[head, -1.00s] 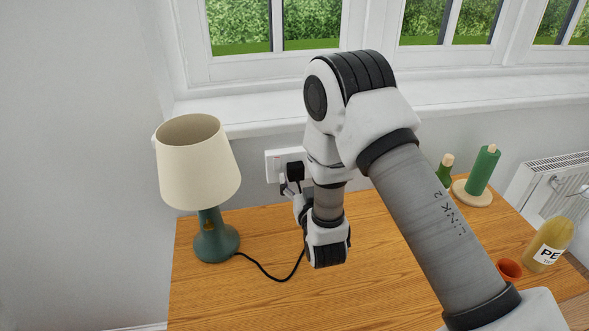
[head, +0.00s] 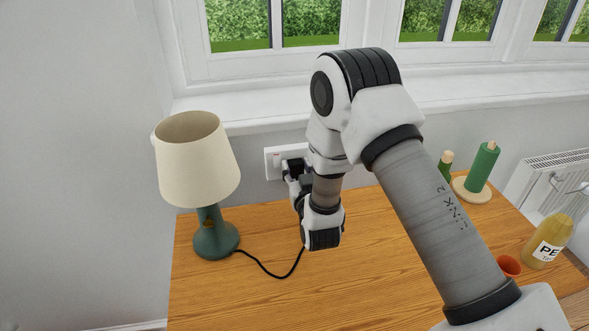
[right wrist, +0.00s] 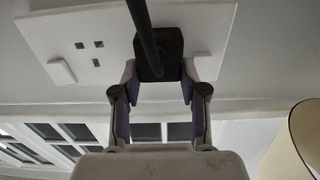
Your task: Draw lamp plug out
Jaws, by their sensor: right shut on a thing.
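The black lamp plug (head: 293,164) is at the white double wall socket (head: 272,166). In the right wrist view the plug (right wrist: 158,52) sits against the socket plate (right wrist: 118,20), with its cord running across the view. My right gripper (right wrist: 159,78) is shut on the plug, one finger on each side. In the head view the right gripper (head: 293,178) is small and partly hidden by my wrist. The lamp (head: 198,165) has a cream shade and green base and stands upright on the table. My left gripper is not in view.
The wooden table (head: 225,300) is clear in front of the lamp. A black cord (head: 270,273) loops across it. The window sill (head: 240,115) overhangs the socket.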

